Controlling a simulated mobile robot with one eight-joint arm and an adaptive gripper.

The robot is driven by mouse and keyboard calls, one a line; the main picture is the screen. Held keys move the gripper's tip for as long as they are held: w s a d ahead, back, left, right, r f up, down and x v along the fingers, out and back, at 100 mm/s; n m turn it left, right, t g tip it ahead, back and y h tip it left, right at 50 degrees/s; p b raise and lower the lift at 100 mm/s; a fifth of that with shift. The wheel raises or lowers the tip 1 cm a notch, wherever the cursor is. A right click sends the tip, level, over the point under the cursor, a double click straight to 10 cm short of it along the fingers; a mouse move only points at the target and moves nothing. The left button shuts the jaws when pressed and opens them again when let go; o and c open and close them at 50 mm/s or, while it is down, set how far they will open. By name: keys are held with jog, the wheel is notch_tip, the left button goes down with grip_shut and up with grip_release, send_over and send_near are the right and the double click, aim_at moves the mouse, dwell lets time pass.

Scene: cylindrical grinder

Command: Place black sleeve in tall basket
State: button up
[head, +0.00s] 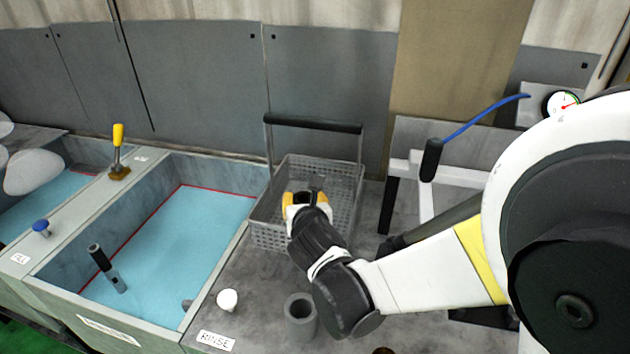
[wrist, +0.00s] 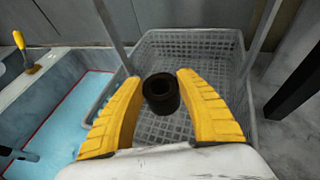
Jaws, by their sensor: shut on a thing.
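The black sleeve (wrist: 161,94) is a short dark hollow ring between the yellow fingers of my gripper (wrist: 159,82). My gripper is shut on it. In the head view the gripper (head: 307,197) is over the tall basket, with the sleeve mostly hidden by the fingers. The tall basket (head: 345,175) is a grey mesh basket with a raised black handle (head: 312,124) at the back. In the wrist view the basket (wrist: 190,40) surrounds the sleeve, and its mesh floor shows beneath. I cannot tell how far the sleeve is above the floor.
Blue-filled tanks (head: 170,240) stand left of the basket. A grey hollow cylinder (head: 300,318) and a white knob (head: 228,300) are on the grey bench in front. A white frame (head: 405,165) with a blue hose (head: 485,118) stands right of the basket.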

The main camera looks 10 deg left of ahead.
jog(key=shift+f+b, duration=0.65)
jog(key=shift+f, duration=0.95)
jog(key=shift+f, duration=0.1)
jog(key=shift+f+b, duration=0.4)
jog(key=shift+b, duration=0.1)
jog(key=shift+f, duration=0.2)
jog(key=o, duration=1.3)
jog(key=shift+o, duration=0.2)
jog(key=shift+r, duration=0.1)
jog(key=r+p+v, duration=0.1)
jog(key=p+v, duration=0.3)
jog(key=v, duration=0.8)
jog(key=shift+r, duration=0.15)
